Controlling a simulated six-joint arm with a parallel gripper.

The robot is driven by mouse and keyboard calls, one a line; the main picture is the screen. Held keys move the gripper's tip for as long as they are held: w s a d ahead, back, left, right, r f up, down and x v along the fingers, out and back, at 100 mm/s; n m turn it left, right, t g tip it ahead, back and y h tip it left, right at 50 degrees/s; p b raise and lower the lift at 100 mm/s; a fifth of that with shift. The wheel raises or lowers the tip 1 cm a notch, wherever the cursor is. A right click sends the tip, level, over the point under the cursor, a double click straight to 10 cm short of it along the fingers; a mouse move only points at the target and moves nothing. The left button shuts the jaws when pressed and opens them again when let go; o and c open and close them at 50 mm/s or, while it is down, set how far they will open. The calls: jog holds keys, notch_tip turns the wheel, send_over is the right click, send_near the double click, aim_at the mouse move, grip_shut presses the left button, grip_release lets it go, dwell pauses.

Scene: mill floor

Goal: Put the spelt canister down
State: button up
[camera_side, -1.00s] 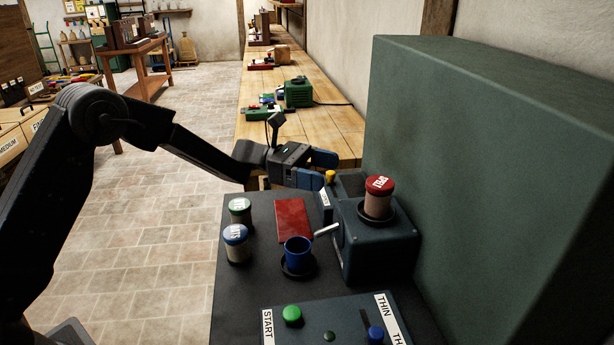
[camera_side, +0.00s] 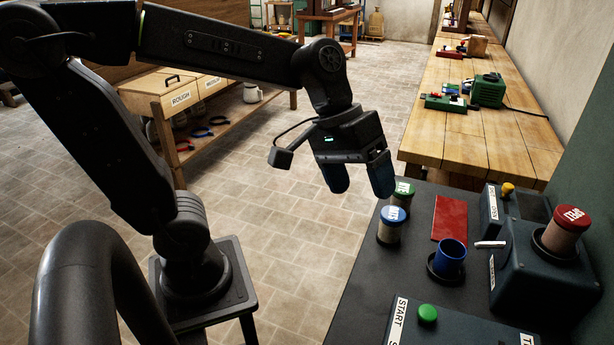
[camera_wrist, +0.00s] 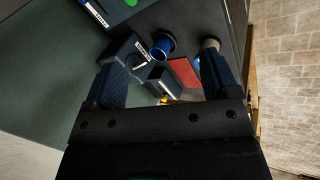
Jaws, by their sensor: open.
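The red-lidded canister (camera_side: 563,232), with partly readable lettering that seems to say spelt, stands upright in a round dark holder on top of the dark machine box (camera_side: 535,285). My gripper (camera_side: 360,186) is open and empty, its blue fingers pointing down. In the side view it hangs left of the machine, above and behind two other canisters, apart from everything. The wrist view shows both open fingers (camera_wrist: 162,65) with nothing between them. I cannot make out the red-lidded canister in the wrist view.
A blue-lidded canister (camera_side: 391,226) and a green-lidded canister (camera_side: 402,196) stand at the dark table's left edge. A blue cup (camera_side: 450,257) sits on a round base beside a red plate (camera_side: 449,217). A green button (camera_side: 428,314) is at the front.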

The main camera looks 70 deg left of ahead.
jog(key=s+a+f+m+t+y, duration=0.1)
jog(key=s+a+m+t+y, duration=0.2)
jog(key=s+a+m+y, duration=0.1)
jog(key=shift+s+a+f, duration=0.4)
jog(key=shift+s+a, duration=0.5)
jog(key=shift+s, duration=0.05)
